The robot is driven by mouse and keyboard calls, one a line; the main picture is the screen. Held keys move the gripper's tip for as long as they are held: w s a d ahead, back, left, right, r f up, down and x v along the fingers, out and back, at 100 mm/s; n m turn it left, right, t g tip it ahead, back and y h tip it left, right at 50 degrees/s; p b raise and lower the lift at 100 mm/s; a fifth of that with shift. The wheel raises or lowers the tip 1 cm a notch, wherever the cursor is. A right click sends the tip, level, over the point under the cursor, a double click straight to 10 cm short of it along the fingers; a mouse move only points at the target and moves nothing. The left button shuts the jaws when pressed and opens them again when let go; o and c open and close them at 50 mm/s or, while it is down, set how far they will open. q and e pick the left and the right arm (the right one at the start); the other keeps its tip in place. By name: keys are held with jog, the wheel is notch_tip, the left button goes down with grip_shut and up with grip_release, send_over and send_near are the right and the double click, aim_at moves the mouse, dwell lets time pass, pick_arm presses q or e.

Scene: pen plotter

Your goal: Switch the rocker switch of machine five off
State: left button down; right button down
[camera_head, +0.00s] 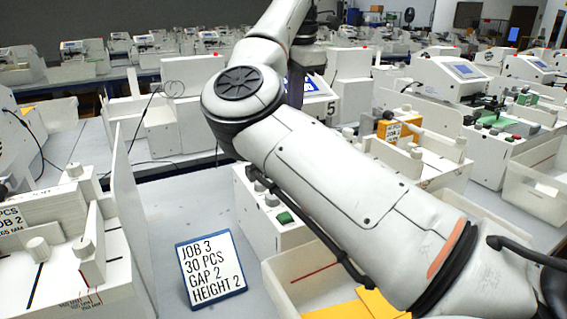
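A white machine with a lit blue screen (315,85) stands behind my arm, and a dark digit 5 (331,108) shows on it. Much of this machine is hidden by my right arm. A white box in front has a green switch or button (285,217) and pale knobs; I cannot tell whether the green part is the rocker switch or how it is set. My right arm comes in from the lower right, bends at its elbow and reaches back. Its dark wrist and hand (307,58) point down beside the screen; the fingertips are not clear. My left gripper is not in view.
A blue-framed sign (211,268) reading JOB 3 stands on the grey table. A white bin with orange sheets (372,303) is at the bottom. White machine parts (70,245) stand at the left, and an orange box (396,130) is right of my arm. More machines fill the background.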

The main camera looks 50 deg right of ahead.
jog(key=shift+w+a+y, duration=0.1)
jog(key=shift+a+y, duration=0.3)
jog(key=shift+a, duration=0.45)
jog(key=shift+f, duration=0.1)
jog(key=f, duration=0.4)
jog(key=w+f, duration=0.1)
jog(key=f, duration=0.4)
jog(key=w+d+f, duration=0.1)
jog(key=f, duration=0.3)
jog(key=shift+f+p, duration=0.4)
